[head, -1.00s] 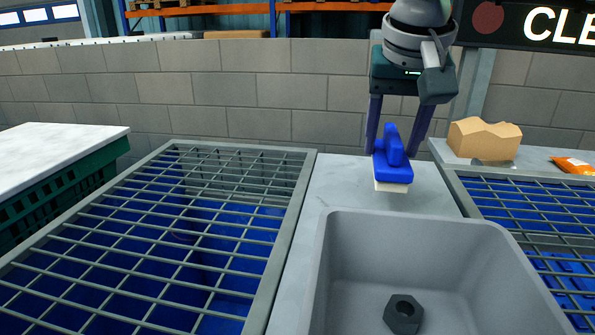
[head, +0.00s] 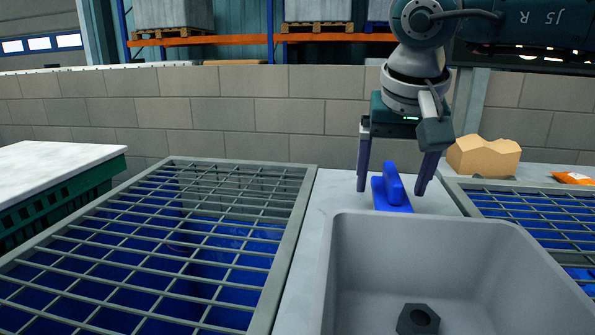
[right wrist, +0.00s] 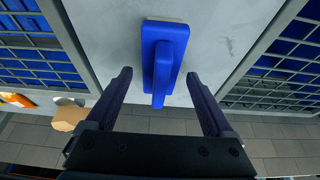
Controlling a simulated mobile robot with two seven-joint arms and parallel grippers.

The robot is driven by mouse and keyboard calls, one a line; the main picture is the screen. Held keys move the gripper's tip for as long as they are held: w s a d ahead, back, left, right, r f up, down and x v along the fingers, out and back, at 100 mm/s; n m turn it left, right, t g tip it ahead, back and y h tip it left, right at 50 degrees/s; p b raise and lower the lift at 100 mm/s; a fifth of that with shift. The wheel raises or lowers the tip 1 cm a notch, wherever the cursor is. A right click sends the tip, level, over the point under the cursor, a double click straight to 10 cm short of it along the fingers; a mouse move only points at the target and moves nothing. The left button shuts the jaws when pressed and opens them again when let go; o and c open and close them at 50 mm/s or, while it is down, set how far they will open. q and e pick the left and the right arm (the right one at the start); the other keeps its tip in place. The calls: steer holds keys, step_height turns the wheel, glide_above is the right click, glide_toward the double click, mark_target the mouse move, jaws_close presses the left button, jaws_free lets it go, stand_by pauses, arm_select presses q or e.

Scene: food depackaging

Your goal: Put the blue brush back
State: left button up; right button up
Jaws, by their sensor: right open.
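The blue brush (head: 393,190) rests on the light grey counter strip (head: 340,190) behind the grey basin. Its upright handle points up. My right gripper (head: 390,188) is open, with its two fingers apart on either side of the brush in the head view. In the right wrist view, the brush (right wrist: 163,55) lies on the counter beyond the open fingertips of my right gripper (right wrist: 157,75), and neither finger touches it. The left gripper is not in view.
A grey basin (head: 345,280) holding a dark hex nut (head: 418,319) stands in front. Metal grates over blue bins lie left (head: 285,250) and right (head: 500,205). A cardboard box (head: 483,157) and an orange packet (head: 573,178) sit at the right. A block wall (head: 250,110) closes the back.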

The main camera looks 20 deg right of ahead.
steer(key=shift+r, duration=0.3)
steer(key=v, duration=1.1)
steer(key=shift+s+r+p, duration=0.15)
steer(key=shift+r+p, duration=0.15)
steer(key=shift+r, duration=0.05)
steer(key=shift+a, duration=0.15)
